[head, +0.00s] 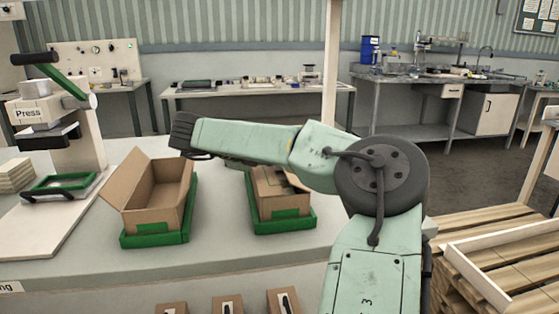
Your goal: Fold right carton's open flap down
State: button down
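The right carton (269,206) is brown cardboard and stands upright in a green tray (285,226) on the counter. A dark shape at the carton's upper right, below my arm, may be part of my gripper or shadow. My gripper's fingers cannot be made out clearly, nor whether they touch the carton.
An open, empty-looking carton (150,212) stands in another green tray (154,240) to the left. A press (60,125) stands farther left. Smaller cartons (228,306) show at the bottom edge. A wooden pallet (475,254) is at right. Bare counter lies between the two trays.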

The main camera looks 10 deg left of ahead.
jog(key=c, duration=1.8)
grip_release()
jog(key=shift+c, duration=0.2)
